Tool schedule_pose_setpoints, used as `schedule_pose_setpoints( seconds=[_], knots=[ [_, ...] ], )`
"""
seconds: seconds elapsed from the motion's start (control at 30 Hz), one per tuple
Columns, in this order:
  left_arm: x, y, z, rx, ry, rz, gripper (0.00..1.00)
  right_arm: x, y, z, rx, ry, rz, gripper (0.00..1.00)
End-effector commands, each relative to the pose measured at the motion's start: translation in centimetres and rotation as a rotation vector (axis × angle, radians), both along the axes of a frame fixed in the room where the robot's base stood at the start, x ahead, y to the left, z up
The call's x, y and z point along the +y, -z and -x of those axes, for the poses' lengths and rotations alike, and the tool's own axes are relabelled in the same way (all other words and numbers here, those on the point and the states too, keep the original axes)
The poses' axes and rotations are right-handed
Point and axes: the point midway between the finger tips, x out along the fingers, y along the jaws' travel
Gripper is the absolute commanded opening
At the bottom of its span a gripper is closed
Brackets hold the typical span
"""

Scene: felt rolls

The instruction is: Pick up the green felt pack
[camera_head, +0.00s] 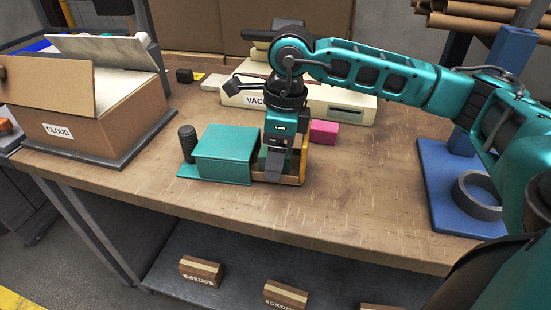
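The green felt pack (224,156) is a teal block on the wooden workbench, left of centre. A flat teal piece shows at its lower left. My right arm reaches in from the right, and my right gripper (274,172) points down at the right end of the pack. One dark finger shows in front; the other finger is hidden, so I cannot tell whether the gripper is open or touches the pack. A brown, orange-edged thing (301,163) is partly hidden behind the gripper. My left gripper is not in view.
A black ribbed knob (187,141) stands left of the pack. An open cardboard box labelled CLOUD (95,130) is at left. A cream machine (345,104) and a pink block (324,132) are behind the gripper. A blue stand (440,185) holds a grey ring (482,204).

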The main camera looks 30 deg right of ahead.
Motion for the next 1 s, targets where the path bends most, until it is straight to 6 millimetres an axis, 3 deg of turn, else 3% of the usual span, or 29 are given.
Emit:
schedule_pose_setpoints(
  seconds=[0.1, 0.83, 1.0],
  knots=[
    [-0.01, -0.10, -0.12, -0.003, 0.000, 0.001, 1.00, 0.00, -0.03, 0.00, 0.000, 0.000, 0.000, 0.75],
    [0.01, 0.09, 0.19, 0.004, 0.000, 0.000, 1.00, -0.01, -0.07, 0.01, 0.001, 0.000, 0.001, 0.06],
    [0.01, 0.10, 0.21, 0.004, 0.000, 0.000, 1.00, -0.02, -0.08, 0.00, 0.000, 0.000, 0.000, 0.06]
  ],
)
